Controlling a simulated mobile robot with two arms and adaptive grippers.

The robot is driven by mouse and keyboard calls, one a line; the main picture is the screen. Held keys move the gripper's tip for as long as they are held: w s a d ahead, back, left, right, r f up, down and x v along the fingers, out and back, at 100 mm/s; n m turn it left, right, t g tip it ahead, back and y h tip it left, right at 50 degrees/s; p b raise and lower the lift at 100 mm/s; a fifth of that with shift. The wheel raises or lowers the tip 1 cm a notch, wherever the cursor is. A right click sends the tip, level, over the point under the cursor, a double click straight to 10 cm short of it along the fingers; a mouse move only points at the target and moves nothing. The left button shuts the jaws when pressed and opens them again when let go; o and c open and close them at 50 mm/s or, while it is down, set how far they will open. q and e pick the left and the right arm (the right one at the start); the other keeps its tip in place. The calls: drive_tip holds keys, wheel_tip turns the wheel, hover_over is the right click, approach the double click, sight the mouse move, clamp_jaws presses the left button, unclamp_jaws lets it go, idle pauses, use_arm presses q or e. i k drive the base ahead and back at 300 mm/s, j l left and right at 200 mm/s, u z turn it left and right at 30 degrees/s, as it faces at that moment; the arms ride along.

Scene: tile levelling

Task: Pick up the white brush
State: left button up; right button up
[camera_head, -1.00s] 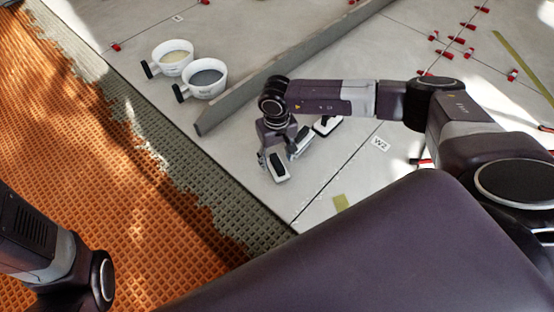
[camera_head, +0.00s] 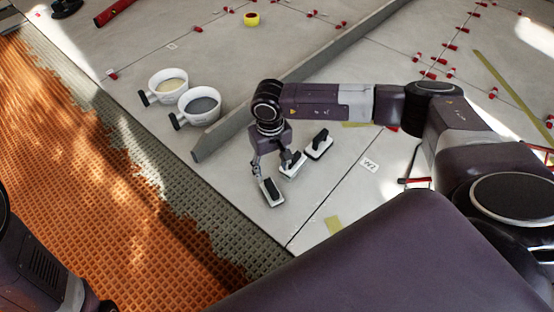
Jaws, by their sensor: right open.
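Two white cups with dark handles, one with pale contents (camera_head: 168,86) and one with grey (camera_head: 200,105), stand left of a long grey bar (camera_head: 300,75). Red levelling clips (camera_head: 449,47) dot the tiles. A yellow roll (camera_head: 251,19) lies at the back. Clear tile lies in front of the brush.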

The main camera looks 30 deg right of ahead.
sight(299, 159)
drive_tip(key=z, duration=1.05)
